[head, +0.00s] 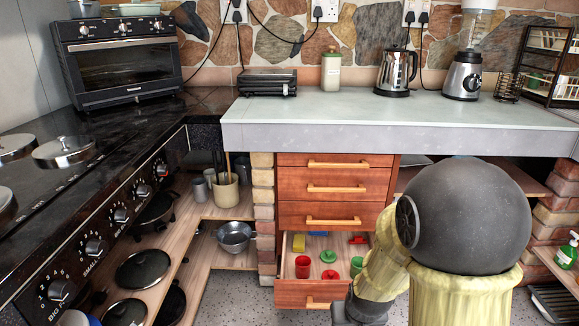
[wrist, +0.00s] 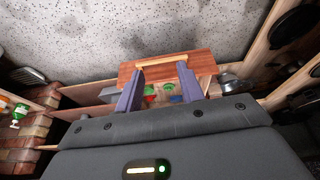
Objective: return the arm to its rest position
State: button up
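My gripper (wrist: 160,69) shows in the wrist view with its two bluish-grey fingers spread apart. I see nothing held between them; the open drawer (wrist: 165,72) shows beyond and between the fingers. In the head view my arm stands at the lower right and bends down beside the open drawer (head: 309,293). The fingers cannot be made out in the head view. The arm covers part of the drawer's right side there.
The open lower drawer holds a red cup (head: 303,266), green items (head: 328,256) and a yellow block (head: 299,242). Closed drawers (head: 333,188) and the pale countertop (head: 400,115) are above it. A brick pillar (head: 265,215) stands left; shelves with pans (head: 144,268) lie farther left.

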jog(key=s+d+r+g+p, duration=0.1)
jog(key=s+r+p, duration=0.1)
jog(key=s+r, duration=0.6)
notch_tip(320, 180, up, 37)
jog(key=p, duration=3.7)
